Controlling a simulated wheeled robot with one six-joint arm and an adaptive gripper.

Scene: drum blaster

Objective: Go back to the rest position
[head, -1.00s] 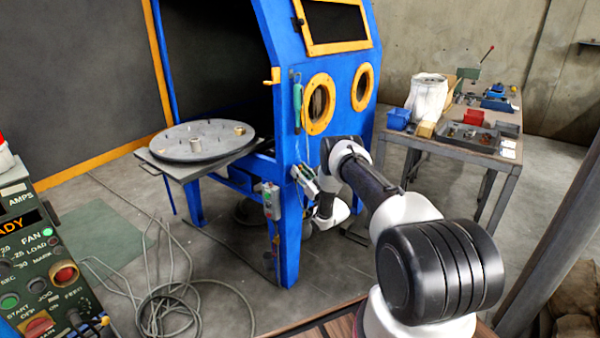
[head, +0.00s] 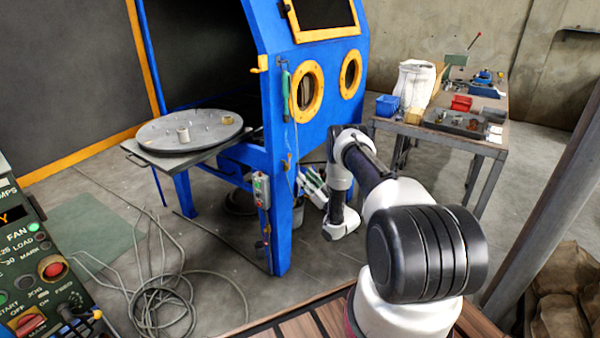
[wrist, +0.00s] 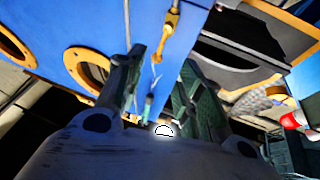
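My gripper (head: 313,186) hangs in front of the blue blast cabinet (head: 278,200), near its front leg, with the arm folded. In the wrist view, my gripper's two dark fingers (wrist: 163,60) stand apart. I see nothing held between them; the blue cabinet wall (wrist: 175,45) shows behind the gap. The fingertips are small in the head view, and I cannot tell there whether they touch the cabinet.
A round turntable (head: 190,133) with small parts sits left of the cabinet. A grey control box (head: 262,190) hangs on its leg. A workbench (head: 440,135) stands right. Loose cables (head: 165,305) lie on the floor. A control panel (head: 35,270) is at the left edge.

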